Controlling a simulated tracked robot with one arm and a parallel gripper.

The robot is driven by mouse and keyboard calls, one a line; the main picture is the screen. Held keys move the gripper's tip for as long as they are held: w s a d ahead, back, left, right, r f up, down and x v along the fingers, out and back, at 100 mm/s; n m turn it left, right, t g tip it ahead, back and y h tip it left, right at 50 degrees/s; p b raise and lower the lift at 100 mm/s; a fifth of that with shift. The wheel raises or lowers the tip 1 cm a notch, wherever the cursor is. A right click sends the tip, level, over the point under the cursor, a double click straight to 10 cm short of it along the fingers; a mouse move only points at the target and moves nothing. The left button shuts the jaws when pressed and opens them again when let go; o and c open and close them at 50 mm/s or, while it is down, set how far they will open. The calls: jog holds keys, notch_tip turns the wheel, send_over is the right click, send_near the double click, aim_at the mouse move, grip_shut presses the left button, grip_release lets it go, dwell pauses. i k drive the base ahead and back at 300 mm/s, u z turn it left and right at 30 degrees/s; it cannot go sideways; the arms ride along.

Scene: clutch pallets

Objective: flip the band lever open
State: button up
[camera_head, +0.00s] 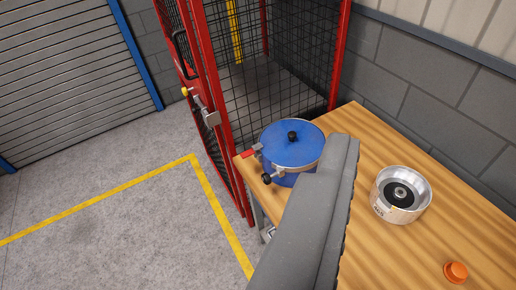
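A round blue drum (290,148) with a black knob on its lid stands on the left end of the wooden table. A metal band runs around it below the lid. The band lever (250,153), with a red grip, sticks out at the drum's left side. A black knob (267,178) sits on the band's front left. My gripper (345,140) shows as one long grey piece from the bottom edge, its tip at the drum's right in the picture. It covers the drum's lower right part. I cannot make out two separate fingers or any held thing.
The wooden table (375,145) also holds a silver round housing (401,195) and an orange cap (456,271). A red-framed mesh cage (212,100) with a latch (206,116) stands behind and left. Open grey floor with yellow lines lies left.

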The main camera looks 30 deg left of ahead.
aim_at(249, 153)
jog(key=z, duration=0.05)
jog(key=k, duration=0.65)
jog(key=u, duration=0.5)
jog(key=i, duration=1.5)
jog(key=z, duration=0.45)
